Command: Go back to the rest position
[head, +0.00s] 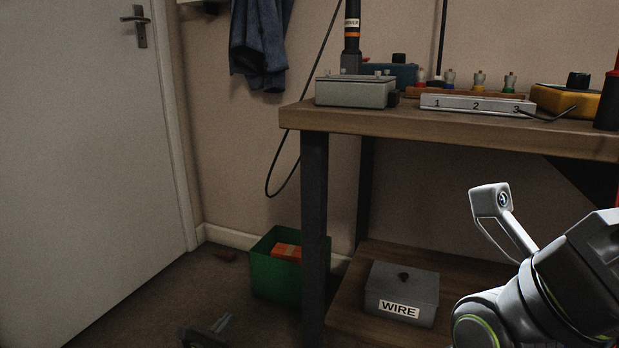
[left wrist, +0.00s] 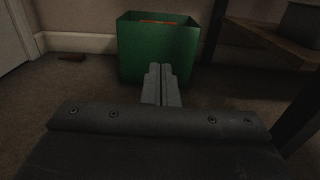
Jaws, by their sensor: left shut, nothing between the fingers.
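My left gripper (head: 222,321) shows low in the head view, above the floor in front of the green bin. In the left wrist view its two fingers (left wrist: 161,72) are closed together and hold nothing. They point toward the green bin (left wrist: 182,50) and overlap its front in the picture; I cannot tell how far apart they are. The rest of my left arm is out of the head view. My right arm shows at the lower right of the head view, but its gripper fingers are not visible.
The green bin (head: 268,284) holds an orange item (head: 287,251) beside the workbench (head: 450,133) leg. A "WIRE" box (head: 403,290) is on the lower shelf. The benchtop bears a grey box (head: 355,93), knobs and a numbered strip (head: 478,105).

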